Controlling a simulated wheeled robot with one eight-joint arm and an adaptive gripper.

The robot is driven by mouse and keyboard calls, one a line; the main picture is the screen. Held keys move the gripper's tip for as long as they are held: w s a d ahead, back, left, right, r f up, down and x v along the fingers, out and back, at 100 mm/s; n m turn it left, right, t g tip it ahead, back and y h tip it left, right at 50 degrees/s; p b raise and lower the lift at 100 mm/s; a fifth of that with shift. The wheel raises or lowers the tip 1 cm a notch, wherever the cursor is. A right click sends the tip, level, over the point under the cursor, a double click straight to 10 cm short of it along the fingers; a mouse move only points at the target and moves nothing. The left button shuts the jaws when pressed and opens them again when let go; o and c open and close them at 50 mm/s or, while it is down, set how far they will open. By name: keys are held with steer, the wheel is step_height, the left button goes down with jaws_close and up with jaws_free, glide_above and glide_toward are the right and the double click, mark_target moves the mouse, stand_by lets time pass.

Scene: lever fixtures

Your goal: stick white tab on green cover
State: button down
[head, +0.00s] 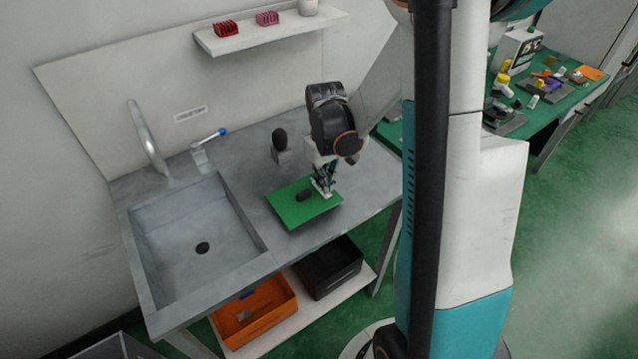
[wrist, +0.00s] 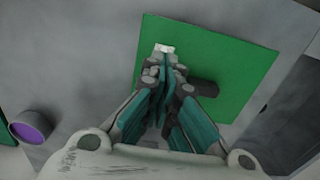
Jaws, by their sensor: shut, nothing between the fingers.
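The green cover (head: 290,213) is a flat green plate on the counter to the right of the sink; it also fills much of the wrist view (wrist: 245,70). A short dark handle (head: 304,195) stands on it, and shows to the right of my fingers in the wrist view (wrist: 204,88). My gripper (head: 321,187) points down over the cover's right part, its fingers shut and empty. A small white piece, likely the white tab (wrist: 163,48), shows right at the fingertips (wrist: 165,62) near the cover's edge. The fingers partly hide it, and I cannot tell whether they touch it.
The sink (head: 200,245) with a tap (head: 149,140) and blue-tipped lever (head: 208,138) is to the left. A dark rounded knob on a block (head: 280,142) stands behind the cover. An orange crate (head: 255,312) and a black crate (head: 329,266) sit on the shelf below.

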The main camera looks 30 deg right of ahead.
steer(key=shift+r+p, duration=1.7)
steer(key=shift+r, duration=1.05)
steer(key=shift+r, duration=0.1)
steer(key=s+a+r+t+b, duration=0.2)
steer(key=s+a+r+t, duration=0.2)
steer(key=a+r, duration=0.6)
steer(key=s+a+r+t, duration=0.3)
steer(key=s+a+r, duration=0.1)
steer(key=s, duration=0.5)
steer(key=shift+r, duration=0.4)
steer(key=shift+a, duration=0.1)
